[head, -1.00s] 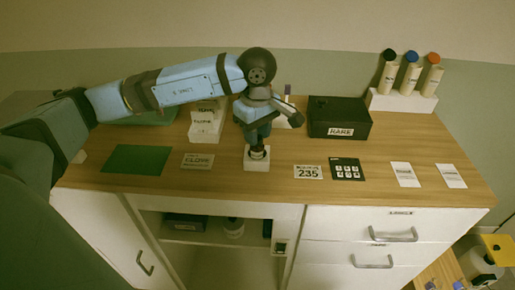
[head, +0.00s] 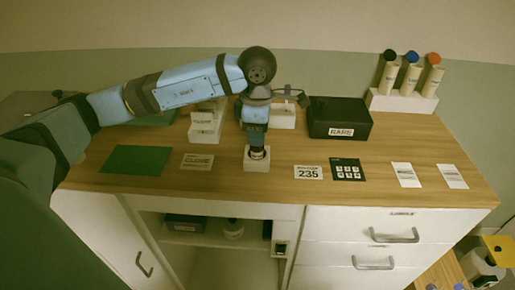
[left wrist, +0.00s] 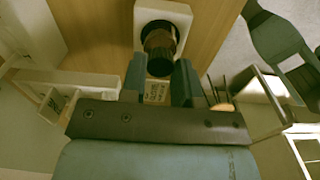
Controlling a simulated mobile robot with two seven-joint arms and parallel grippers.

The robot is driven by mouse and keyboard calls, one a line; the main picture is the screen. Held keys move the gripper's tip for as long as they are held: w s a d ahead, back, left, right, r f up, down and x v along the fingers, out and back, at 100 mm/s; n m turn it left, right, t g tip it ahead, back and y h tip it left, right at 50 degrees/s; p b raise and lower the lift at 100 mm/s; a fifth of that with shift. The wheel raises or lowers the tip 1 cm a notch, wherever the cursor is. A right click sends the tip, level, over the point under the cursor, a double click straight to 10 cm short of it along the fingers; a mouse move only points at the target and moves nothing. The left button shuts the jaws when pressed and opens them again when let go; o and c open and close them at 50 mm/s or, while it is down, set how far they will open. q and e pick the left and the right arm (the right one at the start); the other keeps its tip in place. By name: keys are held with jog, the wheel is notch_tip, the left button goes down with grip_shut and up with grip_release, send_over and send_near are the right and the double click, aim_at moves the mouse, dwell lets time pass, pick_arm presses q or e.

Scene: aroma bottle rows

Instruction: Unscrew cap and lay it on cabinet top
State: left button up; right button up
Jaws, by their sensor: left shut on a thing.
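A dark cap (left wrist: 160,62) tops a small brown bottle (left wrist: 158,40) that stands in a white block (head: 257,165) near the front middle of the wooden cabinet top (head: 225,178). The block also shows in the left wrist view (left wrist: 180,12). My left gripper (head: 257,150) points straight down over the block. In the left wrist view its two fingers (left wrist: 160,72) are on either side of the cap, shut on it. The fingers hide most of the cap and bottle in the head view. I cannot tell whether the cap is loose. My right gripper is not in view.
A green mat (head: 136,160) lies to the left. A black box (head: 339,118) and a rack (head: 402,102) of capped tubes stand behind right. Cards, including a "235" card (head: 308,172), lie right of the block. Bare wood shows between the cards and along the front edge.

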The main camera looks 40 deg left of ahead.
pick_arm(q)
jog(key=n, duration=0.4)
jog(key=shift+n, duration=0.4)
jog(key=n, duration=0.4)
jog(key=shift+n+p, duration=0.35)
jog(key=shift+n, duration=0.05)
jog(key=o, duration=0.8)
